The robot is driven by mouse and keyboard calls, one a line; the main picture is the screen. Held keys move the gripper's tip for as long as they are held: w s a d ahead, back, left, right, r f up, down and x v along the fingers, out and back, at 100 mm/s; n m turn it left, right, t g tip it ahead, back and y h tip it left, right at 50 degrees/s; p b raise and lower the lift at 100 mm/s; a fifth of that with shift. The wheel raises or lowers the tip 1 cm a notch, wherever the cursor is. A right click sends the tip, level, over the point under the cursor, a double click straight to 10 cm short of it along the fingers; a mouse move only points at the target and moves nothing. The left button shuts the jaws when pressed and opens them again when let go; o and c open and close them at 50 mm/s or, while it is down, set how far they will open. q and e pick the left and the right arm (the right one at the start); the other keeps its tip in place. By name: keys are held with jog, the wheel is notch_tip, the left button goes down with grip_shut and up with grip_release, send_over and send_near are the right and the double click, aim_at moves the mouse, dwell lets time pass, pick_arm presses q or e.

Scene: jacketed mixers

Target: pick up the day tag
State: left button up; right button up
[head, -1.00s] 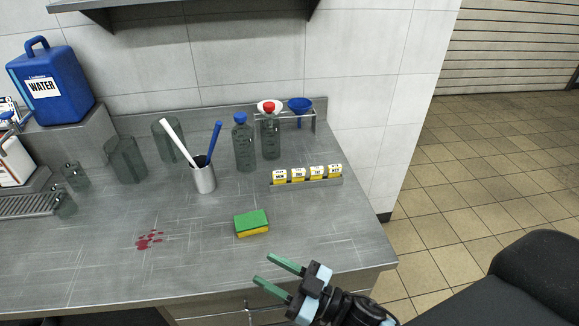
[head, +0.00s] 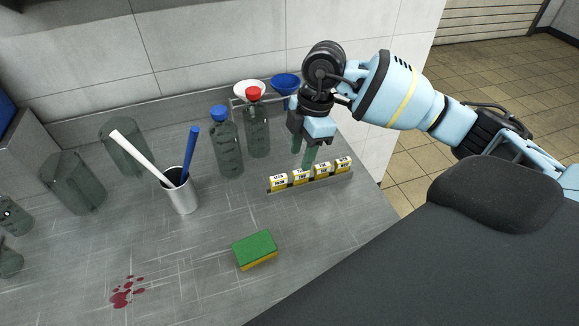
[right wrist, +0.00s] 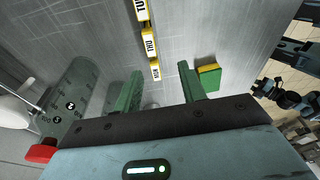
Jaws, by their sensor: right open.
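Several white-and-yellow day tags stand in a row in a low grey rack (head: 312,181) on the bench. The leftmost tag (head: 278,182) appears to be the MON one, and in the right wrist view I read MON (right wrist: 155,71), THU (right wrist: 149,46) and TUE (right wrist: 141,9). My right gripper (head: 305,158) is open and empty, with its green fingers pointing down just above and behind the row. In the right wrist view, the MON tag shows between the fingertips of my right gripper (right wrist: 160,80), seemingly beyond them. My left gripper does not show.
Two bottles, blue-capped (head: 226,145) and red-capped (head: 256,125), stand left of the gripper. Funnels (head: 286,84) sit behind.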

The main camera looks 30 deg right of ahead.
aim_at(301, 171)
jog(key=shift+w+d+r+m+h, duration=0.2)
jog(key=shift+w+d+r+m, duration=0.1)
jog(key=shift+d, duration=0.25)
jog(key=shift+w+d+r+m+h, duration=0.15)
jog(key=shift+d+r+m+h, duration=0.1)
jog(key=shift+d, duration=0.25)
jog(key=shift+s+a+f, duration=0.1)
jog(key=shift+s+f, duration=0.05)
jog(key=shift+f, duration=0.25)
jog(key=shift+a+f, duration=0.2)
jog(key=shift+f, duration=0.95)
jog(key=shift+a+f, duration=0.2)
jog(key=shift+f, duration=0.95)
jog(key=shift+a+f, duration=0.2)
jog(key=shift+f, duration=0.95)
grip_shut()
